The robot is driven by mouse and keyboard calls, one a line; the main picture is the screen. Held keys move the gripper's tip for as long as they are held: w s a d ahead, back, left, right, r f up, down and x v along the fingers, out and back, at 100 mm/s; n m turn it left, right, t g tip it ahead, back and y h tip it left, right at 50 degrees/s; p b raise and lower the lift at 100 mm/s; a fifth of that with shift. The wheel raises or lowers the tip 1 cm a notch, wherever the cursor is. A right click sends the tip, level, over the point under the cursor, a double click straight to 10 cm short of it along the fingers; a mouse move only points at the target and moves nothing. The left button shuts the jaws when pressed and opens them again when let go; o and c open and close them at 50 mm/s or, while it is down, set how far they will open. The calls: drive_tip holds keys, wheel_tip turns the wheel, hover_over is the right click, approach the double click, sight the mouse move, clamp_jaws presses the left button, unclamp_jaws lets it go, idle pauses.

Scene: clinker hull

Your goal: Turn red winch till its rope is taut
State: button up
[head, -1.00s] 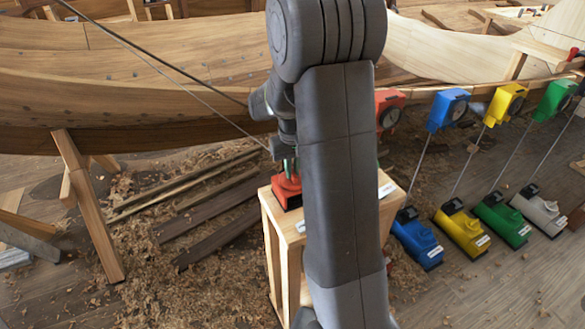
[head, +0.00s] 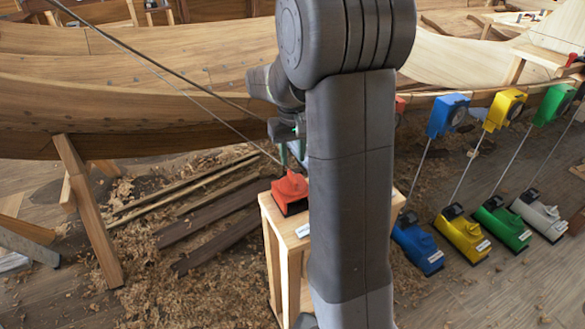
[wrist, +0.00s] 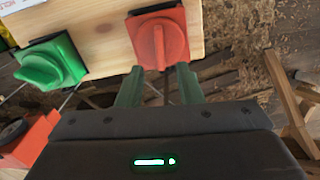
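The red winch (head: 291,188) sits on a wooden stand (head: 294,229), just left of my upright arm in the head view. In the wrist view its red knob (wrist: 158,42) has a raised grip bar and lies just ahead of my fingers. My gripper (wrist: 158,80) is open, its two green fingers apart with no winch part between them. In the head view my gripper (head: 288,153) is just above the winch. A thin rope (head: 200,103) runs straight from the upper left down towards the red winch; its last stretch is partly hidden, and I cannot judge its tension.
A green knob (wrist: 50,62) is left of the red one in the wrist view. Blue (head: 418,243), yellow (head: 461,234), green (head: 502,222) and grey (head: 540,211) winches stand right of my arm, with rods or ropes to boxes above. The hull (head: 130,105) lies behind.

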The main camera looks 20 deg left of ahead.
sight(293, 176)
wheel_tip(293, 176, up, 7)
drive_tip(key=shift+f, duration=0.15)
idle(0.4)
wheel_tip(293, 176, down, 14)
drive_tip(key=shift+r, duration=0.15)
idle(0.4)
wheel_tip(293, 176, up, 14)
wheel_tip(293, 176, down, 14)
drive_tip(key=shift+f, duration=0.1)
drive_tip(key=n+b, duration=0.1)
drive_tip(key=n, duration=0.4)
drive_tip(key=shift+n+b, duration=0.45)
drive_tip(key=shift+n, duration=1.85)
